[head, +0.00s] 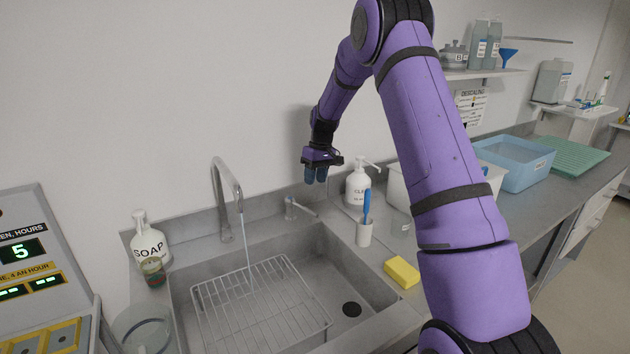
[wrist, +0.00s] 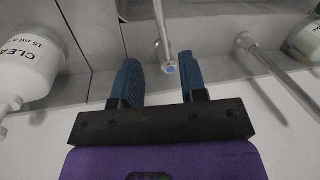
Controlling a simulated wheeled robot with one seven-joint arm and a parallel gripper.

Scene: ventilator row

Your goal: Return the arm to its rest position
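My purple arm reaches across the head view, its upper link at the right and its forearm bent down by the back wall. My gripper (head: 316,175) hangs above the counter behind the sink, between the small tap lever and the white pump bottle. In the wrist view my gripper (wrist: 165,80) shows two blue fingers set apart with nothing held between them. A metal tap lever (head: 300,207) stands below the gripper, and it shows beyond the fingers in the wrist view (wrist: 162,40).
Water runs from the faucet (head: 227,185) into the sink (head: 345,268), over a wire rack (head: 262,305). Close by are the pump bottle (head: 357,186), a cup with a blue brush (head: 365,232), a yellow sponge (head: 402,272) and a soap bottle (head: 148,240). A blue bin (head: 518,165) stands farther right.

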